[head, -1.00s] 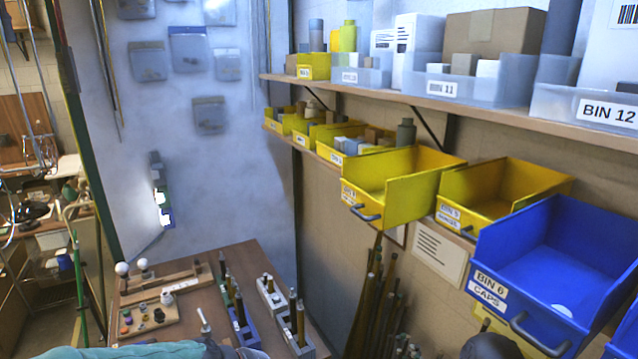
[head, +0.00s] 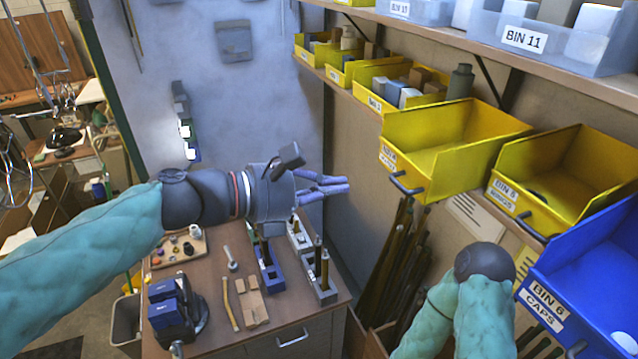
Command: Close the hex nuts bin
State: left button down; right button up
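A yellow bin (head: 430,158) with a dark front handle juts out from the lower shelf row at centre right; the second line of its label is too blurred to read. To its right is another yellow bin (head: 570,180), labelled BIN 5, its lower line also blurred. A blue bin (head: 590,262) reads BIN 6 CAPS. I cannot read "hex nuts" on any bin. My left gripper (head: 330,188) points right, left of the first yellow bin and apart from it.
Smaller yellow bins (head: 400,88) with parts line the shelf further back. Clear bins, one marked BIN 11 (head: 525,39), stand on the shelf above. A brown bench (head: 205,275) with tools lies below my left arm. Dark rods (head: 400,250) stand below the yellow bins.

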aim_at(393, 182)
pick_arm(q)
jog(key=x, duration=0.9)
jog(key=shift+w+d, duration=0.1)
jog(key=shift+d, duration=0.05)
pick_arm(e)
jog(key=shift+f, duration=0.2)
